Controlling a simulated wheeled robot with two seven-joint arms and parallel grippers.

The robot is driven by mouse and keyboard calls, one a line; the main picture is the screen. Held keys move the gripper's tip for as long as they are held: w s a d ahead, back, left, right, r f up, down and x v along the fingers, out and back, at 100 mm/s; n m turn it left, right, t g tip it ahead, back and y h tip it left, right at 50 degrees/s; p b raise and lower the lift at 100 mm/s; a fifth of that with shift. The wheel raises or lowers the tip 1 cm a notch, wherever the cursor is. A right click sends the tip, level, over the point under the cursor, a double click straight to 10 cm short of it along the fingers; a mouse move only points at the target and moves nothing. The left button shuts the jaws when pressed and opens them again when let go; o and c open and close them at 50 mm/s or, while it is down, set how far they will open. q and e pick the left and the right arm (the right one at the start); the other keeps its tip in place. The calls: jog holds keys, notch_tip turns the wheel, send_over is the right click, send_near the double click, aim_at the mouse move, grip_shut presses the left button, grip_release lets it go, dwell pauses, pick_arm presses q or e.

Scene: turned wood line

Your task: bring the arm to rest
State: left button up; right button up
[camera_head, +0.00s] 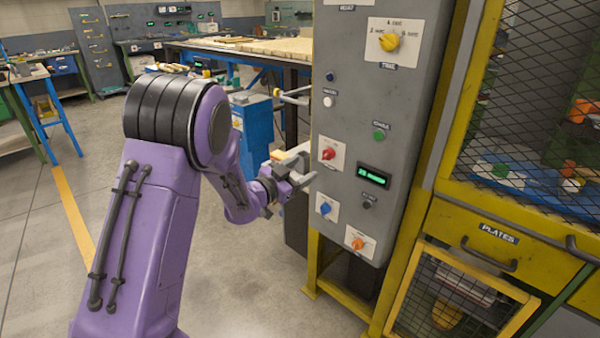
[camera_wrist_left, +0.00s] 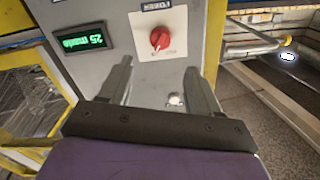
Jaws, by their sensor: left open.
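My left arm, purple with black bands, comes in from the left in the head view. Its gripper (camera_head: 308,166) is open and empty, its fingers pointing at the grey control panel (camera_head: 345,120), just left of the red knob (camera_head: 328,153). In the left wrist view the open fingers (camera_wrist_left: 158,78) show the panel face between them. There the red knob (camera_wrist_left: 159,38) on its white plate stands beyond the fingertips, and the green display (camera_wrist_left: 83,41) is left of them. Nothing is held. I cannot tell whether a fingertip touches the panel. My right gripper is not in view.
The panel also bears a yellow knob (camera_head: 389,42), blue knob (camera_head: 325,208), orange knob (camera_head: 358,244) and several buttons. A yellow-framed mesh cage (camera_head: 550,90) with a drawer (camera_head: 490,240) stands right. A workbench (camera_head: 250,50) is behind. Open floor (camera_head: 40,250) lies left.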

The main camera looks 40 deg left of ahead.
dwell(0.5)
pick_arm(q)
jog(key=s+d+f+n+g+y, duration=0.2)
jog(key=s+f+n, duration=0.1)
jog(key=f, duration=0.4)
jog(key=s+d+f+n+g+y+p, duration=0.1)
jog(key=s+f+n+g+y, duration=0.1)
jog(key=s+f+n, duration=0.3)
jog(key=s+d+f+n+g+y, duration=0.1)
jog(key=s+d+f+n+g, duration=0.1)
jog(key=f, duration=0.6)
jog(key=s+d+f+g, duration=0.2)
jog(key=s+f, duration=0.3)
jog(key=s, duration=0.4)
jog(key=s+d+f+n+g+p, duration=0.1)
jog(key=s+d+f+g, duration=0.2)
jog(key=s, duration=0.6)
jog(key=s+d+f+g, duration=0.2)
jog(key=s+f+g, duration=0.1)
jog(key=s+f, duration=0.4)
jog(key=shift+s+d+g+p, duration=0.3)
jog(key=shift+s+d+g, duration=0.1)
jog(key=shift+s, duration=0.5)
